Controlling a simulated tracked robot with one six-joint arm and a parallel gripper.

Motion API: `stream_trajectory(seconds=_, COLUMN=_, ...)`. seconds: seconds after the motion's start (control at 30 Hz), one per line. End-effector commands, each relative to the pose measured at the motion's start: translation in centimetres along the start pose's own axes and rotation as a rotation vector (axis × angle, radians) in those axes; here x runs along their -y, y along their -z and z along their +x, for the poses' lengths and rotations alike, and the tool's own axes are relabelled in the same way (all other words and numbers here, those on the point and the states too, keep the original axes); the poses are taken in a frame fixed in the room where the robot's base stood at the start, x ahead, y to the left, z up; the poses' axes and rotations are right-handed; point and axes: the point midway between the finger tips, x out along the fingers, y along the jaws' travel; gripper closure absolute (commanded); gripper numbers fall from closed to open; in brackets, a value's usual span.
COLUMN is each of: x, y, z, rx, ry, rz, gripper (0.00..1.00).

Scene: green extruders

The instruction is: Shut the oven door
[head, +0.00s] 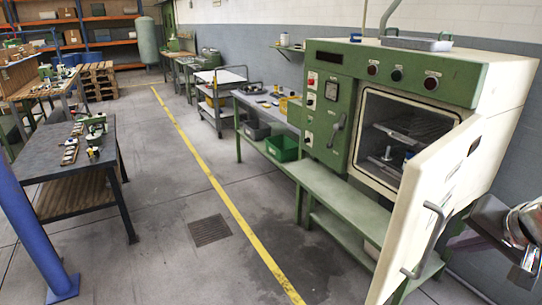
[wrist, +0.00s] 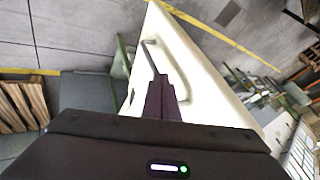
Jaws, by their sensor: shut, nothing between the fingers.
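The green and cream oven (head: 365,95) stands at the right in the head view. Its cream door (head: 440,190) is swung wide open towards the front, with a grey bar handle (head: 429,240) on its outer face. The dark chamber (head: 405,122) with a rack is exposed. In the wrist view the door (wrist: 190,60) fills the middle, with its handle (wrist: 150,56) just beyond the fingers. My gripper (wrist: 161,82) is shut and empty, its dark fingers pointing at the door's face. Whether they touch the door I cannot tell.
A green bench (head: 345,205) runs in front of the oven, and a worktable with a green bin (head: 282,148) stands left of it. A dark table (head: 75,150) is at the left. The floor between, with a yellow line (head: 205,175) and a drain grate (head: 210,230), is clear.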

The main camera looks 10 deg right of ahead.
Motion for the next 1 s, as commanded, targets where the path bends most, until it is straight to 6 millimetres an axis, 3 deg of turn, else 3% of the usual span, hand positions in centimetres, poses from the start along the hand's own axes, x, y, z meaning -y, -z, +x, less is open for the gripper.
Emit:
stream_trajectory(seconds=0.27, x=0.1, y=-0.1, z=1.6, rx=0.006, ry=0.002, rz=0.000, gripper=1.00)
stream_trajectory(seconds=0.87, x=0.2, y=-0.2, z=10.5, rx=0.007, ry=0.002, rz=-0.002, gripper=1.00)
stream_trajectory(seconds=1.0, x=1.8, y=-0.2, z=11.0, rx=0.005, ry=0.003, rz=-0.005, gripper=1.00)
